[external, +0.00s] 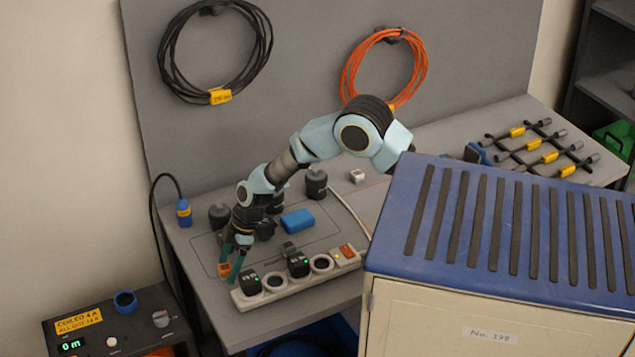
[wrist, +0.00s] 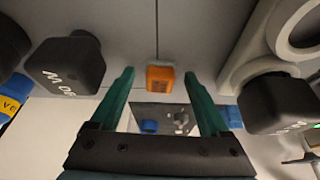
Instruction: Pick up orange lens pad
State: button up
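The orange lens pad (wrist: 160,79) is a small orange block on the grey table. In the wrist view it lies between and just beyond the two green fingertips of my gripper (wrist: 159,75), with a gap on each side. My gripper is open and empty. In the external view my gripper (external: 236,262) points down near the table's left front edge, and the orange pad (external: 224,269) shows just left of the fingers, partly covered by them.
A white power strip (external: 305,281) with black plugs lies right of my gripper. A blue block (external: 297,220) and black round items (external: 316,184) lie behind. The table's front edge is close.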

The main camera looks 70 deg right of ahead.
grip_shut()
dwell(0.4)
jog(key=shift+r, duration=0.1)
